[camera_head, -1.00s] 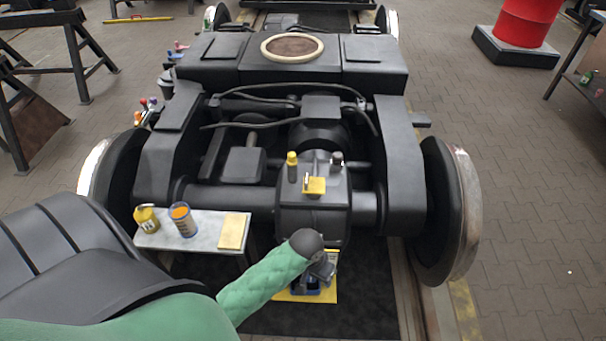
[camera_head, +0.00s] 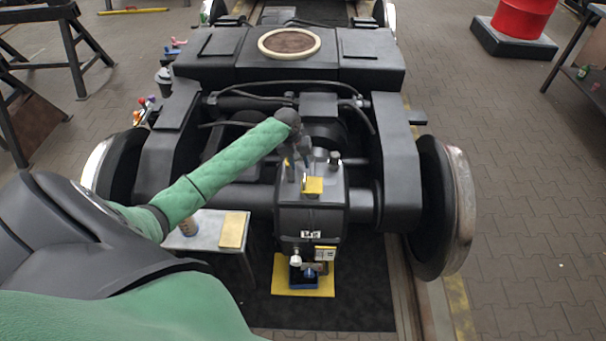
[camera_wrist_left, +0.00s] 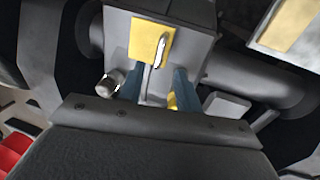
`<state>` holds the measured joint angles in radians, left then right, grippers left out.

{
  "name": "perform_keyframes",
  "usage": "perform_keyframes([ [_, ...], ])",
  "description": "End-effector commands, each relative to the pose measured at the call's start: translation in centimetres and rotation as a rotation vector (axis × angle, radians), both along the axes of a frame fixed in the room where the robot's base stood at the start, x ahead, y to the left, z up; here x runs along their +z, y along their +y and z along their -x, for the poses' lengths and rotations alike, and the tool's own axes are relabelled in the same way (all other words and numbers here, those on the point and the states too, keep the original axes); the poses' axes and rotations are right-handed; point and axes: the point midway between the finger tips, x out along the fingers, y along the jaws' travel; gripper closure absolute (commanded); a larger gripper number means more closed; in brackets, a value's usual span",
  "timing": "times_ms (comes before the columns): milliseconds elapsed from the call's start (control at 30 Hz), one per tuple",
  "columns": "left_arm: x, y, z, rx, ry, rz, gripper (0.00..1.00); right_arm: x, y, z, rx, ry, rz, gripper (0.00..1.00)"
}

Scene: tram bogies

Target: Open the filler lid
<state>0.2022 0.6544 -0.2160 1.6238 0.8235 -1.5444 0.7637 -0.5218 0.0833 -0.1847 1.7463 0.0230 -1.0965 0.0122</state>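The gearbox housing (camera_head: 310,212) stands at the front middle of the bogie. On its top is a small yellow lid (camera_head: 313,186), which looks closed. In the left wrist view the yellow lid (camera_wrist_left: 148,42) carries a pale metal loop (camera_wrist_left: 163,50). My left gripper (camera_head: 301,163) hangs above the housing, just behind the lid. In the left wrist view its two blue-grey fingers (camera_wrist_left: 156,82) are apart, with a thin metal rod visible between them and no clear contact. My right gripper is not in view.
A grey knob (camera_head: 335,158) stands beside the lid, and a yellow cap (camera_wrist_left: 172,102) is close to one finger. A small bench (camera_head: 207,238) with a container (camera_head: 188,227) stands left of the housing. A blue tray (camera_head: 303,281) lies on a yellow mat (camera_head: 284,268) below.

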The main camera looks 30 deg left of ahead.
Motion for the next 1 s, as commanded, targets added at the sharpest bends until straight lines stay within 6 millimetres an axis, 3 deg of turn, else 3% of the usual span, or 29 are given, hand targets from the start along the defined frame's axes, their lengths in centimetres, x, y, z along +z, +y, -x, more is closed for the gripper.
perform_keyframes([
  [400,-5.5,-1.0,-0.5,-0.002,0.002,0.0,0.66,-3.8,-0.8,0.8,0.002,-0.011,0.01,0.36],
  [833,-6.6,-1.2,-0.6,-0.003,0.0,-0.001,0.66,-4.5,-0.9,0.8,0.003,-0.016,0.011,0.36],
  [1000,-6.5,-1.2,-0.6,-0.003,0.0,-0.001,0.97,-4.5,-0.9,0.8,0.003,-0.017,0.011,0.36],
])
